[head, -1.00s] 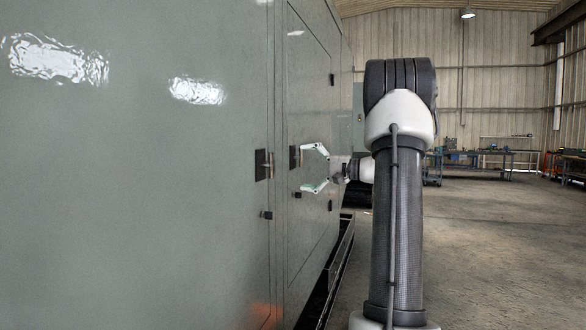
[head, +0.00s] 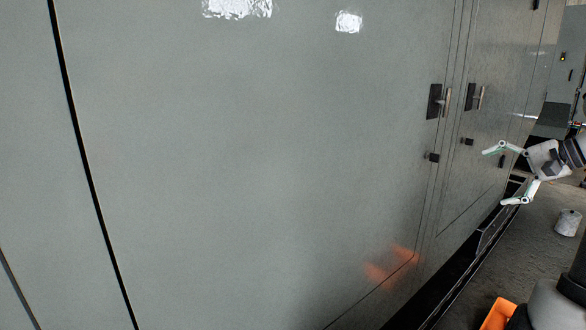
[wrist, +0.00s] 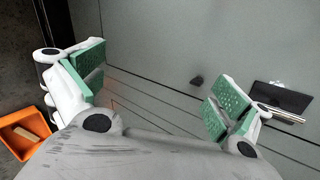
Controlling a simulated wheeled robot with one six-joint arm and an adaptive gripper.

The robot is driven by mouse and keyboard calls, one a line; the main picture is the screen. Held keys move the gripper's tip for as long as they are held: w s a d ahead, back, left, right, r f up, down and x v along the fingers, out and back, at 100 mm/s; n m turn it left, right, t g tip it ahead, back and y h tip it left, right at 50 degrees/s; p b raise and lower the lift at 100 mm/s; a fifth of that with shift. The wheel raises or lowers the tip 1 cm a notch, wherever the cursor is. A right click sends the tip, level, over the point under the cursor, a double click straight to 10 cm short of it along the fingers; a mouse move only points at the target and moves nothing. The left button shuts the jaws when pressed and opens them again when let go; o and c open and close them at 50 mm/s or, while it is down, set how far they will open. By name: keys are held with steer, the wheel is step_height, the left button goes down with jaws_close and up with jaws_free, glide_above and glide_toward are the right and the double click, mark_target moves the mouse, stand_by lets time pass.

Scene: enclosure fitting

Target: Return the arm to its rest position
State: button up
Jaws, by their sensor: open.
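My gripper (head: 498,176) is at the right of the head view, with its two fingers spread apart and nothing between them. It points left toward the grey enclosure front, apart from the door handles. In the wrist view my gripper (wrist: 155,100) shows two green-padded fingers wide open, with the grey panel behind them. Two dark handles with metal levers, a left handle (head: 437,101) and a right handle (head: 471,97), sit on the enclosure doors (head: 270,150). Most of my arm is outside the head view.
An orange bin (head: 497,315) stands on the floor at the bottom right; in the wrist view the bin (wrist: 14,150) holds a tan piece. A whitish cylindrical object (head: 568,222) stands on the floor at the right. A dark base rail (head: 455,280) runs along the enclosure's foot.

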steer(key=s+a+f+n+g+h, duration=0.1)
steer(key=s+a+n+g+h, duration=0.3)
steer(key=s, duration=0.7)
steer(key=s+a+f+n+g+h, duration=0.15)
steer(key=s+a+n+h, duration=0.25)
steer(key=s+a+n, duration=0.45)
steer(key=shift+t+y, duration=0.3)
steer(key=shift+t, duration=0.55)
steer(key=s+a+r, duration=0.2)
steer(key=shift+s+a+r, duration=0.15)
steer(key=shift+a+r, duration=0.15)
steer(key=shift+r, duration=0.1)
